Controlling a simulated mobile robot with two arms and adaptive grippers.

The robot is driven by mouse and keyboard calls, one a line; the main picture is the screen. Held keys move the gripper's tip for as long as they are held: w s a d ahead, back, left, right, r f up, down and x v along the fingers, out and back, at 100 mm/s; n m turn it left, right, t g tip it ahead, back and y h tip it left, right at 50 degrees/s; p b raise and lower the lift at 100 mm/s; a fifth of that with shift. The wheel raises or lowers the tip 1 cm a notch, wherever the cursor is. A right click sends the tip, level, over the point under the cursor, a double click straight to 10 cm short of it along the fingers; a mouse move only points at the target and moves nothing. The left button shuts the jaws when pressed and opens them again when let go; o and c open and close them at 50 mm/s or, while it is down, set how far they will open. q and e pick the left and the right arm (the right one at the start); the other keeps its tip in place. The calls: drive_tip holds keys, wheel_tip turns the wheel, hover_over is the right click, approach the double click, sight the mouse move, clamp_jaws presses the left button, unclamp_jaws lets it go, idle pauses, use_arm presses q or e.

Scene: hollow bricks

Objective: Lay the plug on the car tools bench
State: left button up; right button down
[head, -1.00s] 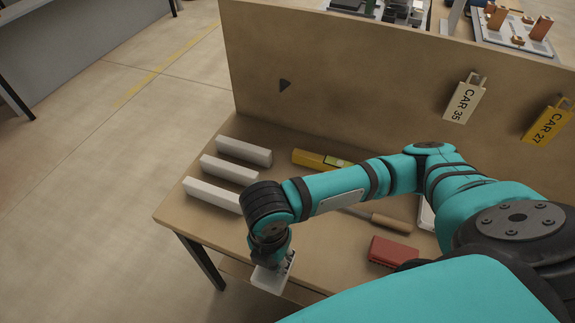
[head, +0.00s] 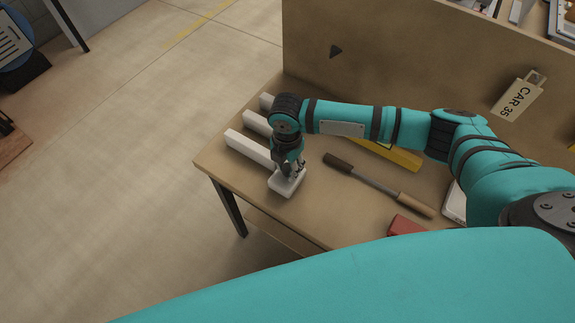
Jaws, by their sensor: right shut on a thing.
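My right gripper (head: 291,170) points down at the left part of the car tools bench (head: 325,215). It is shut on a small white block, which I take to be the plug (head: 284,184). The plug is low over the wooden top near the front edge, beside the end of a long white bar. I cannot tell if it touches the wood. The fingers and wrist hide part of the plug. My left gripper is not in view.
Several white bars (head: 248,147) lie at the bench's left end. A dark-handled tool (head: 375,183), a yellow level (head: 399,157) and a red box (head: 404,226) lie to the right. A back panel (head: 400,60) bears a CAR 35 tag (head: 518,94). Bare wood lies right of the plug.

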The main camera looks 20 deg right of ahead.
drive_tip(key=shift+f, duration=0.55)
drive_tip(key=c, duration=1)
unclamp_jaws()
wheel_tip(320, 180, up, 12)
drive_tip(key=shift+r+b, duration=0.1)
drive_tip(key=shift+b, duration=1.1)
